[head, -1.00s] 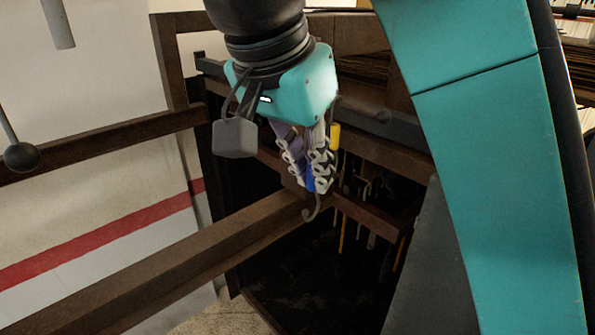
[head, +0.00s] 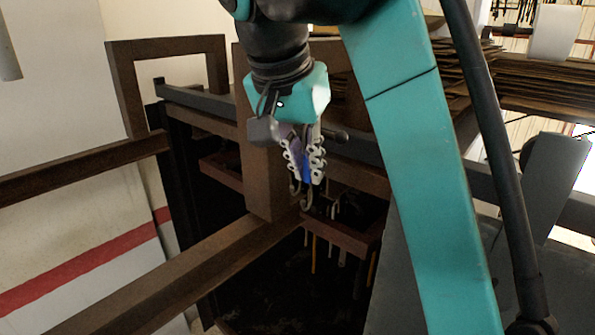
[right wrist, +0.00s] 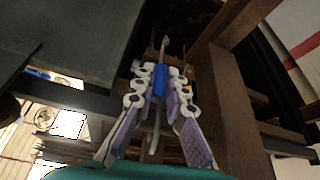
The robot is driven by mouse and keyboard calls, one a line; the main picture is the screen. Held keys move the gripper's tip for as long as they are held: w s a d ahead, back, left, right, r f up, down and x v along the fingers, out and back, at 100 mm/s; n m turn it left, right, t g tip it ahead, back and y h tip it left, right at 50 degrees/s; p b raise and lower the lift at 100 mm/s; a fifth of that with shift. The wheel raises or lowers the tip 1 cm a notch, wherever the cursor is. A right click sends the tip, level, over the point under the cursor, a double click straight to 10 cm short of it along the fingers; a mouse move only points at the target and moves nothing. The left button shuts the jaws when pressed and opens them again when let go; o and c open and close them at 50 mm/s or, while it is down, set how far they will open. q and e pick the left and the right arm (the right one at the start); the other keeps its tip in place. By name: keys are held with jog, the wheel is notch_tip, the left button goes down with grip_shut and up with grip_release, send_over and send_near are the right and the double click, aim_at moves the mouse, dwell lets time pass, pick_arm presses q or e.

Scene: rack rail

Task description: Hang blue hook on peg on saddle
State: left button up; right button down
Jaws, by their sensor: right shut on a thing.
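My right gripper (head: 304,180) is shut on the blue hook (head: 306,173), a blue-gripped piece with a curved grey metal end. In the head view the curved end points down below the fingers. In the right wrist view the gripper (right wrist: 159,85) pinches the blue grip (right wrist: 159,80), with the metal end reaching away beyond the fingertips. My left gripper is not in view.
A thick wooden post (head: 262,160) stands close to the left of my gripper. A long wooden beam (head: 170,285) runs to the lower left. Several thin tools (head: 313,255) hang beneath a brown rail (head: 340,235). A dark grey bar (head: 205,101) crosses behind.

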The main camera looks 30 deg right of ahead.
jog(key=w+d, duration=0.1)
jog(key=w+d+f, duration=0.1)
jog(key=d, duration=0.1)
jog(key=d+f+b, duration=0.1)
jog(key=shift+w+d, duration=0.15)
jog(key=shift+w, duration=0.25)
jog(key=shift+f, duration=0.3)
dwell(0.5)
jog(key=c, duration=1.5)
grip_release()
jog(key=shift+w, duration=0.1)
jog(key=shift+r, duration=0.2)
